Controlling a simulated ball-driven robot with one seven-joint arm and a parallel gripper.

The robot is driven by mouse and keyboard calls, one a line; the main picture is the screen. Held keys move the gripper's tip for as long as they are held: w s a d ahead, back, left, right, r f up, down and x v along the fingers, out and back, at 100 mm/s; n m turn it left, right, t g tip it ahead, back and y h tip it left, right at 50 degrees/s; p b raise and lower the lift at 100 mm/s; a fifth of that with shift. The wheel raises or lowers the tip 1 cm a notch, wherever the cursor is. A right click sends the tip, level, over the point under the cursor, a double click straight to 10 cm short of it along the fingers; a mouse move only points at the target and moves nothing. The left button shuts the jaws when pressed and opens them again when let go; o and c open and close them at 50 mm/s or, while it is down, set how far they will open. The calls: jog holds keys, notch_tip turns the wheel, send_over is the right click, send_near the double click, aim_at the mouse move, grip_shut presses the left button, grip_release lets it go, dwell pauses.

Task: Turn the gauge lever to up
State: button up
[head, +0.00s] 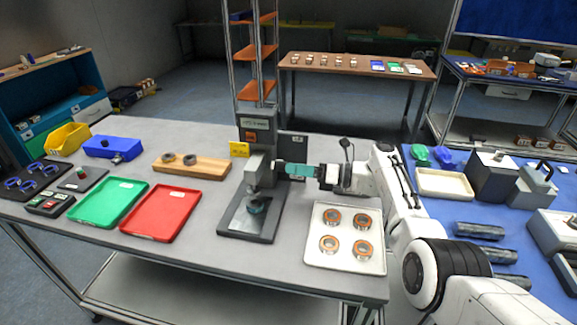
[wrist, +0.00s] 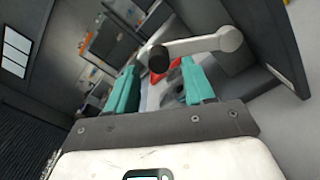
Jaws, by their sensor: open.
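The gauge (head: 257,160) is a dark grey stand with a column, a flat base and a round part on that base. My gripper (head: 282,169) is at the right side of its column, reaching in from the right. In the wrist view, the gauge lever (wrist: 203,46) is a light grey arm running from a round hub at right to a black knob at left. My gripper (wrist: 159,68) has its teal fingers apart, and the knob appears in line with the gap between their tips. Contact cannot be told. In the head view I cannot make out the lever.
A white tray (head: 313,254) with several orange-rimmed rings lies right of the gauge, below my arm. A red tray (head: 160,211), a green tray (head: 107,203) and a wooden block (head: 205,167) with rings lie to the left. Some grey tabletop is bare in front.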

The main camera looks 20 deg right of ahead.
jog(key=v, duration=0.7)
jog(key=shift+s+d, duration=0.15)
jog(key=shift+d, duration=0.15)
